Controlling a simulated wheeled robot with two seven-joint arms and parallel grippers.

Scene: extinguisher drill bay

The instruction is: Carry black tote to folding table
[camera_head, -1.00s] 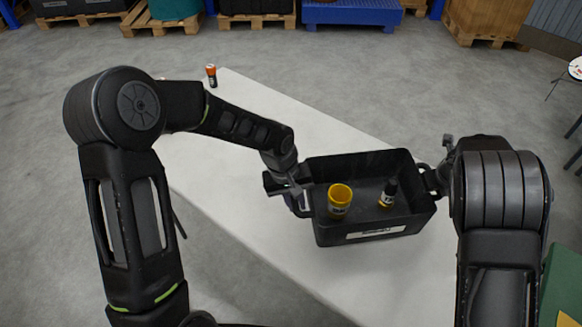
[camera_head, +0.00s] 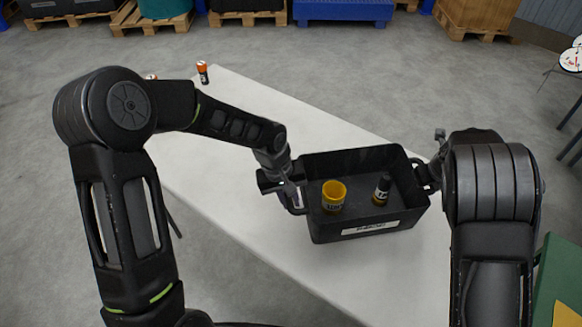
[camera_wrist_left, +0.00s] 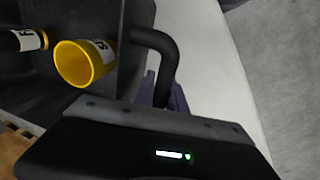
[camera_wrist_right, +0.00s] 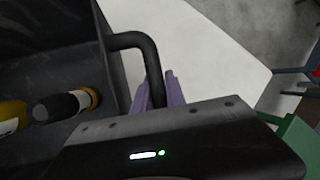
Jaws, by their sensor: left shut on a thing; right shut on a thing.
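The black tote (camera_head: 372,228) is an open bin with a white label on its front wall. It is over the near part of the white folding table (camera_head: 235,205); I cannot tell whether its base touches the top. My left gripper (camera_head: 295,200) is shut on the tote's left handle, which shows in the left wrist view (camera_wrist_left: 165,60). My right gripper (camera_head: 427,176) is shut on the right handle, seen in the right wrist view (camera_wrist_right: 150,60).
An orange-and-black can (camera_head: 203,72) stands at the table's far left corner, with another small item (camera_head: 151,77) partly hidden by my left arm. A green surface (camera_head: 562,270) is at the lower right. Loaded pallets (camera_head: 160,22) and a blue platform (camera_head: 343,13) line the back.

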